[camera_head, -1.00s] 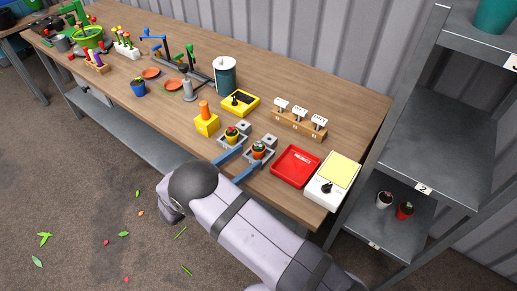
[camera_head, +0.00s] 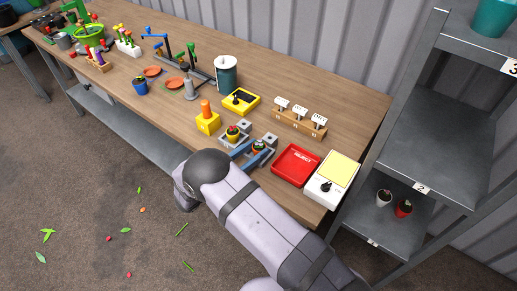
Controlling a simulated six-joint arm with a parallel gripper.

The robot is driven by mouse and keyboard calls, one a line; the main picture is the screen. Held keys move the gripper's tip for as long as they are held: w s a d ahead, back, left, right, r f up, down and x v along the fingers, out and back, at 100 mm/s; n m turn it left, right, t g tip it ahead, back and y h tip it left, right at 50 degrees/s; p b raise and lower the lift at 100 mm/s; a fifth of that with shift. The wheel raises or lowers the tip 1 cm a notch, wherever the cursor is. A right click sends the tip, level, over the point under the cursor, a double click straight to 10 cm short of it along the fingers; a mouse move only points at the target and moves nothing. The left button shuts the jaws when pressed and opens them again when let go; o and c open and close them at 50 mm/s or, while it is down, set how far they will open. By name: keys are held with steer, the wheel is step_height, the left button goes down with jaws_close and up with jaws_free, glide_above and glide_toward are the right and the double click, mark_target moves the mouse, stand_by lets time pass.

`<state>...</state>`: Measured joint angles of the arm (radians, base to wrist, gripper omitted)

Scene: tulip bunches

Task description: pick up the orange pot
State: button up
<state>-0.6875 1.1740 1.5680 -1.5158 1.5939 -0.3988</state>
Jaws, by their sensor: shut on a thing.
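The orange pot (camera_head: 258,150) holds a small green plant and stands at the front of the workbench, on or just above a small grey stand. My gripper (camera_head: 251,151) has blue fingers and is shut on the orange pot. The fingers and my arm hide part of the pot and its base, so I cannot tell whether it is clear of the stand.
A yellow pot (camera_head: 233,134) with a plant stands close to the left. A yellow block (camera_head: 207,124) with an orange knob is beyond it. A red reject tray (camera_head: 296,165) and a white box (camera_head: 331,182) are to the right.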

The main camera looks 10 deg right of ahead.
mark_target(255, 150)
steer(key=shift+r, duration=0.15)
steer(key=shift+r+b, duration=0.5)
steer(key=shift+r, duration=4.4)
steer(key=shift+d, duration=0.1)
